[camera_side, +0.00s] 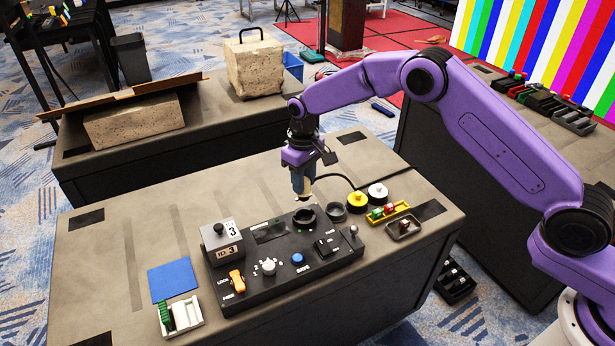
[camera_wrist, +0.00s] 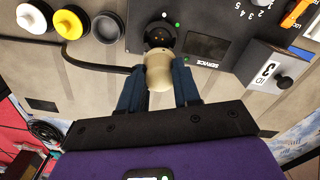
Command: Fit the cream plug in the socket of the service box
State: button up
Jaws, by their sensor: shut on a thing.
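The service box (camera_side: 315,258) is a black panel with controls on the bench. Its round dark socket (camera_side: 305,217) is at the back edge, and it also shows in the wrist view (camera_wrist: 161,36). My gripper (camera_side: 302,190) is above the socket, pointing down. In the wrist view, my blue fingers (camera_wrist: 158,90) are shut on the cream plug (camera_wrist: 159,72). The plug's far end lines up closely with the socket in that view; the side view shows it above the socket, apart from it. A black cord (camera_side: 337,177) runs beside it.
A dark round cap (camera_side: 336,212), a yellow cap (camera_side: 357,202) and a white cap (camera_side: 378,193) stand right of the socket. The box carries an orange switch (camera_side: 237,281), a blue button (camera_side: 297,258) and a grey ID block (camera_side: 222,242). A blue mat (camera_side: 172,281) lies left.

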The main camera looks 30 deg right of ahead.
jog(key=shift+f, duration=2.5)
jog(key=shift+f, duration=1.7)
dwell(1.2)
jog(key=o, duration=1.1)
jog(key=shift+r, duration=0.1)
jog(key=shift+r, duration=3.9)
